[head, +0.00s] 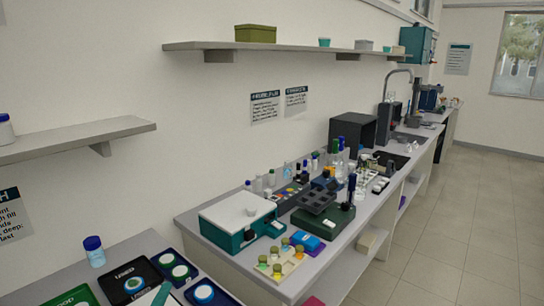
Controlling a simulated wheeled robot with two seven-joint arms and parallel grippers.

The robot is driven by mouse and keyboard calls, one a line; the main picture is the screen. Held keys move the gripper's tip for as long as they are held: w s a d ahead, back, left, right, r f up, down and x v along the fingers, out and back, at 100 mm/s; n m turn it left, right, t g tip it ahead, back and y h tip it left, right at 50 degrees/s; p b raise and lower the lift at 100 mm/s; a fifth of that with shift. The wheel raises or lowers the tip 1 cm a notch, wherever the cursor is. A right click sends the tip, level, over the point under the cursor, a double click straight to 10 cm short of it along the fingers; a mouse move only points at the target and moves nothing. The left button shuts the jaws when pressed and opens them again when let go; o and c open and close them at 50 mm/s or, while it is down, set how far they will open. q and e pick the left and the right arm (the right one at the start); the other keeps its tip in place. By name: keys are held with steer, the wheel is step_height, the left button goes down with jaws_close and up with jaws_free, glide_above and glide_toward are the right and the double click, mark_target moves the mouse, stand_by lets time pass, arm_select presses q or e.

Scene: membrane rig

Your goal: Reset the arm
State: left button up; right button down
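Neither of my grippers is in the head view, and no arm of mine can be made out for sure. On the near bench at the lower left, a dark tray marked "USED" (118,288) holds a round white and blue piece (133,285). A dark tray (186,281) to its right holds two round pale pieces. A green tray (75,297) is cut off by the bottom edge.
A blue-capped bottle (94,251) stands behind the trays. The long bench (225,262) carries a white and teal instrument (240,219), a rack of yellow-and-green vials (281,262) and crowded labware. A wall shelf (85,137) juts out at left. The tiled floor (440,225) at right is clear.

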arm_select(q)
steer(key=s+a+f+n+g, duration=0.1)
steer(key=s+f+n+g, duration=0.1)
steer(key=s+f, duration=0.1)
steer(key=s+a+f+n+g+y, duration=0.1)
steer(key=s+f+n+g, duration=0.2)
steer(key=s+f, duration=0.1)
steer(key=s+a+f+n+g, duration=0.1)
steer(key=s+f+n+g, duration=0.2)
steer(key=f, duration=0.3)
steer(key=shift+s, duration=0.4)
steer(key=s+d+f+n+g+h, duration=0.1)
steer(key=s+f+n+g, duration=0.4)
steer(key=s, duration=0.7)
step_height(320, 180, down, 32)
steer(key=s+g+b, duration=0.2)
steer(key=g+b, duration=0.1)
steer(key=b, duration=0.3)
steer(key=s+a+f+b, duration=0.1)
steer(key=s+f+b, duration=0.1)
steer(key=s+f, duration=0.6)
steer(key=s+a+f+g+b, duration=0.1)
steer(key=s+f+b, duration=0.1)
steer(key=s+f, duration=0.6)
step_height(320, 180, down, 5)
steer(key=shift+s+a+f+m, duration=0.15)
steer(key=shift+a+m, duration=0.1)
steer(key=shift+m, duration=0.15)
